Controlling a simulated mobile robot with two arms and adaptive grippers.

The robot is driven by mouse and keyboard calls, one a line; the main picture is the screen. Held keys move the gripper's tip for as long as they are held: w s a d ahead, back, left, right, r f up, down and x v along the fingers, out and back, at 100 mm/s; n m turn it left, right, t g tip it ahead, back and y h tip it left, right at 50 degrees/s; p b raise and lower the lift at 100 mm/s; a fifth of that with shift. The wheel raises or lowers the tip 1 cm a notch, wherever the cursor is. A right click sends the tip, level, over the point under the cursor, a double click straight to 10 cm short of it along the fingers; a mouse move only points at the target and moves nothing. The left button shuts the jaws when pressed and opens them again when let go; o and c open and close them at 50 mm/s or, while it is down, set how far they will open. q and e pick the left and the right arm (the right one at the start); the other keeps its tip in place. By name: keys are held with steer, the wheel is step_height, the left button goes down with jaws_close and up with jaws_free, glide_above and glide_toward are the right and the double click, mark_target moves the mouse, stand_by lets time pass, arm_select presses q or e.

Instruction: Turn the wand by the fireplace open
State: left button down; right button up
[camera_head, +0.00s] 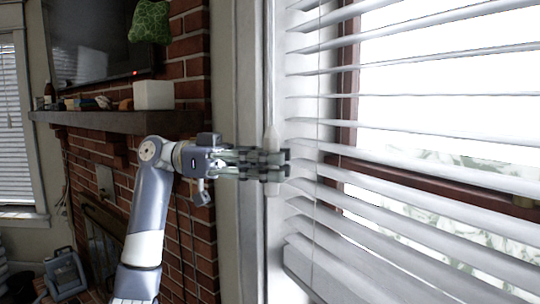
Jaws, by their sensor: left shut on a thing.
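The wand (271,138) is a slim, pale, upright rod in front of the white window frame, at the left edge of the white blinds (400,195). My left gripper (273,165) reaches in from the left and is shut on the wand. The wand shows above and below the fingers; its middle is hidden by them. The blind slats are tilted with gaps between them, and bright light comes through. My right gripper is not in view.
The brick fireplace (195,70) with its dark mantel (120,121) stands to the left. A white box (153,95) and small items sit on the mantel, below a dark television (95,38). A grey jug (65,273) stands at the lower left.

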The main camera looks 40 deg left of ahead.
arm_select(q)
steer(key=shift+r+m+g, duration=0.15)
steer(key=shift+m+g, duration=0.15)
steer(key=shift+g, duration=0.2)
steer(key=c, duration=1.4)
jaws_free()
steer(key=shift+a, duration=0.15)
steer(key=v, duration=1.2)
steer(key=shift+f, duration=0.3)
steer(key=shift+w, duration=0.1)
